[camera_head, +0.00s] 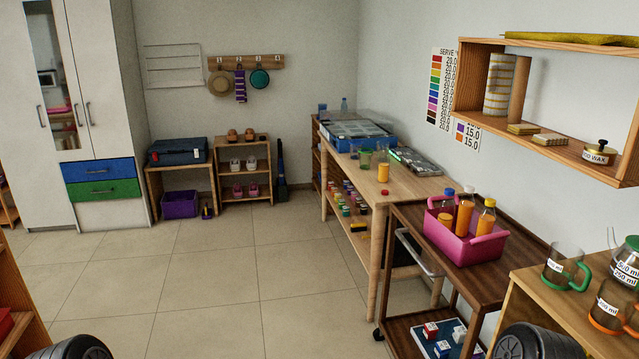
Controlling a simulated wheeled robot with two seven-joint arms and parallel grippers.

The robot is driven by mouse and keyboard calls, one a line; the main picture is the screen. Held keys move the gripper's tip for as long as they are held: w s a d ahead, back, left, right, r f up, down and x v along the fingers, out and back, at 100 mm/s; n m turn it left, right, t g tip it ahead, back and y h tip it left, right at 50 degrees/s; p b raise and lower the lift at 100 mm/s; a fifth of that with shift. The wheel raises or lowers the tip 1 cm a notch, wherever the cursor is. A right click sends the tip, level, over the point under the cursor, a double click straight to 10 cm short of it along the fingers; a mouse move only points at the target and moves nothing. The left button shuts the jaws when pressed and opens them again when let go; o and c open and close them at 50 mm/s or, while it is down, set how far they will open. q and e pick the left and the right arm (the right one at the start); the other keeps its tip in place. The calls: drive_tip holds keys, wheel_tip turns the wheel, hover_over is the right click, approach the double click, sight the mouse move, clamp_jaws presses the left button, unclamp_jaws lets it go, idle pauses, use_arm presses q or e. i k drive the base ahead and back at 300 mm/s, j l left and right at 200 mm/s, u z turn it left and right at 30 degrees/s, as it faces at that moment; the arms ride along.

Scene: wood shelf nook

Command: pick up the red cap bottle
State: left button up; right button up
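No bottle with a clearly red cap can be made out. Neither of my grippers is in view; only dark rounded parts of my arms show at the bottom edge.
The dark cart (498,268) stands by the light wooden table (402,185). A wooden wall shelf (545,152) hangs above it. A wooden counter (560,300) with a green-handled glass jug (563,266) is at right. The tiled floor (210,275) at left is clear.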

sight(385, 158)
drive_tip(key=i+j, duration=0.15)
drive_tip(key=i, duration=2.4)
drive_tip(key=i+z, duration=0.4)
drive_tip(key=i, duration=0.2)
drive_tip(key=i+j+z, duration=0.25)
drive_tip(key=i+z, duration=0.15)
drive_tip(key=i, duration=0.15)
